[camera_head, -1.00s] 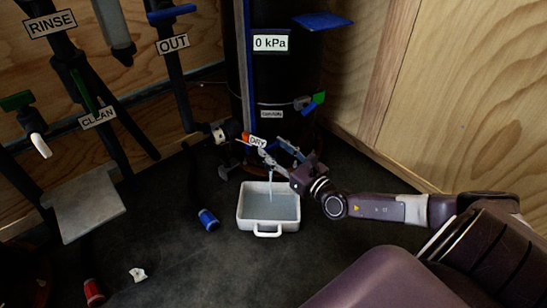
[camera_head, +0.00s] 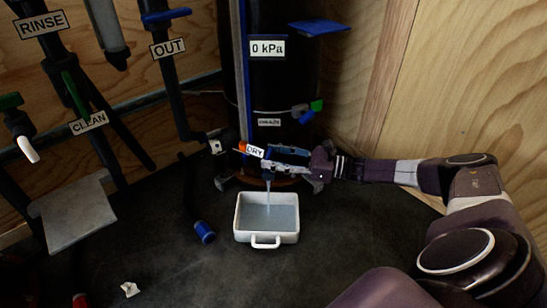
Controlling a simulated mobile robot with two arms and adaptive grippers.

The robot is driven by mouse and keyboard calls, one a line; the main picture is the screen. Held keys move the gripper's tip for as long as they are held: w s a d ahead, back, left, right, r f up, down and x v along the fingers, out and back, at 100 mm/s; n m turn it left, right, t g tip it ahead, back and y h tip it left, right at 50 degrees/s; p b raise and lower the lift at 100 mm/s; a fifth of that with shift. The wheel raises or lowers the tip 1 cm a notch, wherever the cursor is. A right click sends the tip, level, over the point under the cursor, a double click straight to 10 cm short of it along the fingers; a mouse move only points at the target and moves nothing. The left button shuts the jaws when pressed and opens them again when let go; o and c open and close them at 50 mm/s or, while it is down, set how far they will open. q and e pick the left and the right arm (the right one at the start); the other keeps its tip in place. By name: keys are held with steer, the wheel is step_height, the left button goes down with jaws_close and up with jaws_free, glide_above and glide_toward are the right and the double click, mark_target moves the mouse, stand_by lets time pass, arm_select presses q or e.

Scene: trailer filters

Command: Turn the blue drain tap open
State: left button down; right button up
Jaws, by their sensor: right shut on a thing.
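The drain tap (camera_head: 269,176) sits low at the front of the black tank, just right of the DRY tag (camera_head: 254,151). A thin stream of water runs from it into the white tray (camera_head: 265,238) on the floor. My right gripper (camera_head: 277,158) reaches in from the right at tap height. Its fingers are shut on the blue drain tap handle, which they mostly hide, so its exact angle is hard to tell. My left gripper is not in view.
The tank (camera_head: 285,80) carries a 0 kPa label (camera_head: 267,47) and a small green-and-blue valve (camera_head: 308,112) above my gripper. A blue-ended hose (camera_head: 204,232) lies left of the tray. Pipes tagged RINSE, OUT and CLEAN stand at left. A wooden wall (camera_head: 480,90) closes the right.

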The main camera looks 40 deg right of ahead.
steer(key=shift+w+d+r+n+g+y, duration=0.1)
steer(key=shift+w+n+g+y, duration=0.1)
steer(key=shift+n+g+y, duration=1.1)
steer(key=shift+g+y, duration=0.1)
steer(key=shift+g, duration=0.1)
steer(key=o, duration=1.2)
steer(key=shift+c, duration=0.2)
steer(key=v, duration=0.7)
steer(key=shift+s+d, duration=0.15)
steer(key=shift+d, duration=0.05)
steer(key=shift+s, duration=0.1)
